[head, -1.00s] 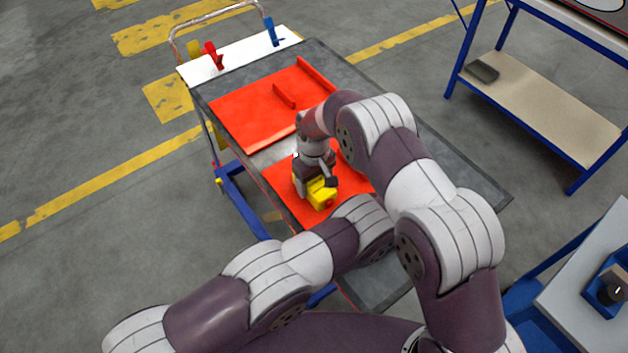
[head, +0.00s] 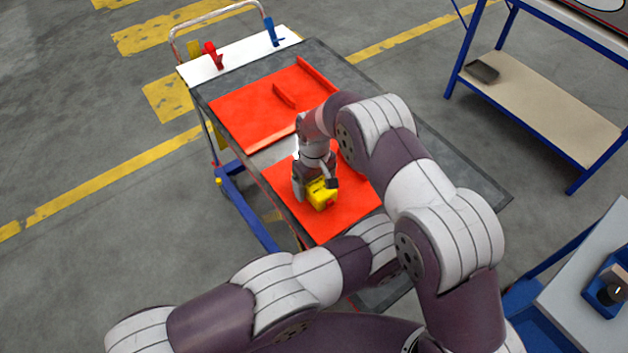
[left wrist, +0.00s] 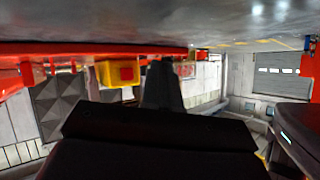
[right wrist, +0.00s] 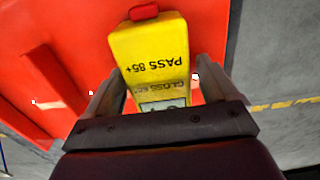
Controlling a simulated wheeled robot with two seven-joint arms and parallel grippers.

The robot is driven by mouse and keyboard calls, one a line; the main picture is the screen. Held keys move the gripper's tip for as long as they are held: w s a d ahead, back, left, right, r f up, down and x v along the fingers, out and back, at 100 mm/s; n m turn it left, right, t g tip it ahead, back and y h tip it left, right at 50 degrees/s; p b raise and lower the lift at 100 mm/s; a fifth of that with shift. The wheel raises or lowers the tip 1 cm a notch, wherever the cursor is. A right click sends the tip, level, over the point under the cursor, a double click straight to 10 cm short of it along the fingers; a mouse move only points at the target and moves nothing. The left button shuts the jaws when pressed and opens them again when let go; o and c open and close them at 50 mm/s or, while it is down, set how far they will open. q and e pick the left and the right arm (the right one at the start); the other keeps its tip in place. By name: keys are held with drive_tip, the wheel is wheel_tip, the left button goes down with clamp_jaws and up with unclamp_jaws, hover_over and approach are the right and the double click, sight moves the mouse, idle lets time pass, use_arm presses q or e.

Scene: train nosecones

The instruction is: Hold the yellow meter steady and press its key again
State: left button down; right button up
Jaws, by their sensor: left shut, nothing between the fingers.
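The yellow meter (head: 322,197) is over the near red panel in the head view, under my right gripper (head: 314,187). In the right wrist view the meter (right wrist: 158,58) shows "PASS 85+", a small display and a red key (right wrist: 144,11) at its far end. My right gripper's fingers (right wrist: 160,82) flank the meter and seem closed on its sides; contact at the tips is hard to see. In the left wrist view the red key (left wrist: 127,73) faces me on the meter (left wrist: 108,74).
The near red panel (head: 325,223) and a far red panel (head: 245,112) with raised ribs lie on the grey cart top (head: 455,170). Red and blue clamps stand on the white strip (head: 240,58) at the cart's far end. A blue-framed shelf (head: 540,105) stands right.

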use_arm(q)
drive_tip(key=shift+w, duration=0.1)
use_arm(e)
drive_tip(key=shift+o, duration=0.4)
drive_tip(key=shift+w+r, duration=0.1)
drive_tip(key=shift+w, duration=0.05)
drive_tip(key=shift+r, duration=0.2)
wheel_tip(320, 180, up, 12)
drive_tip(key=shift+f, duration=0.2)
